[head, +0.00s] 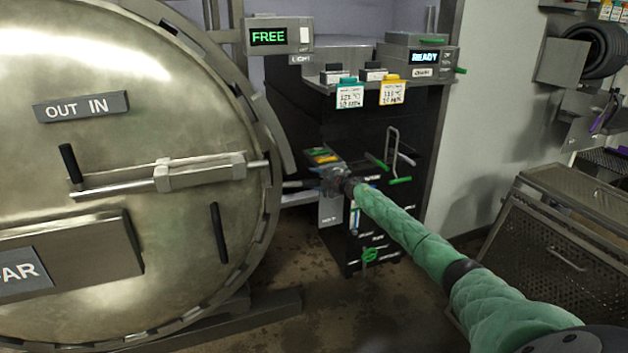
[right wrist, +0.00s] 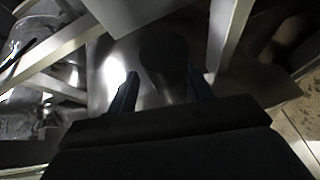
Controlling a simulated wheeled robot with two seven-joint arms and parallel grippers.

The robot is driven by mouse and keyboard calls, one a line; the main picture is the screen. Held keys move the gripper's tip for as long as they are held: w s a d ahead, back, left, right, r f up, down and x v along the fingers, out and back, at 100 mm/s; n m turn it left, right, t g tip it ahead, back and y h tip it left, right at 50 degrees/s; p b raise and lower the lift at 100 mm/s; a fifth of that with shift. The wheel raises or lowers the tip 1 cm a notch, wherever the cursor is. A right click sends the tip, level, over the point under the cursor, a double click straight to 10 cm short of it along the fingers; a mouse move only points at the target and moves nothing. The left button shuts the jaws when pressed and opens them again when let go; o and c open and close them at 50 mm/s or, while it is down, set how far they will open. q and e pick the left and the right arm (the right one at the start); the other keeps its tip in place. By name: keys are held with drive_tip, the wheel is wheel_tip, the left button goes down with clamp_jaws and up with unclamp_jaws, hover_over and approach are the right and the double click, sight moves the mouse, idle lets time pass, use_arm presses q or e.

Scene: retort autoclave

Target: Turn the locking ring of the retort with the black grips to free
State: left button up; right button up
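The retort's round steel door (head: 130,230) fills the left of the head view, with the notched locking ring (head: 262,110) around its rim. One black grip (head: 70,163) stands at the left end of the bar handle; another black grip (head: 218,232) is at the lower right of the door. A display (head: 268,37) above the ring reads FREE. My right gripper (head: 314,184) is just right of the ring's edge, apart from both these grips. In the right wrist view its fingers (right wrist: 162,90) are spread, with a dark rounded thing between or beyond them. My left gripper is out of view.
A dark cabinet (head: 290,105) stands behind my right gripper, with a READY unit (head: 425,60) and tags on its shelf. A small box with coloured keys (head: 325,157) is close by the gripper. A perforated metal crate (head: 530,240) stands at right. Floor between is clear.

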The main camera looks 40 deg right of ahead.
drive_tip(key=v, duration=0.6)
drive_tip(key=shift+s, duration=0.1)
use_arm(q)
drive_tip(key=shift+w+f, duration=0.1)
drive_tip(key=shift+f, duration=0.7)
use_arm(e)
drive_tip(key=shift+s+d+r, duration=0.1)
drive_tip(key=shift+s+r, duration=0.05)
drive_tip(key=shift+s, duration=0.2)
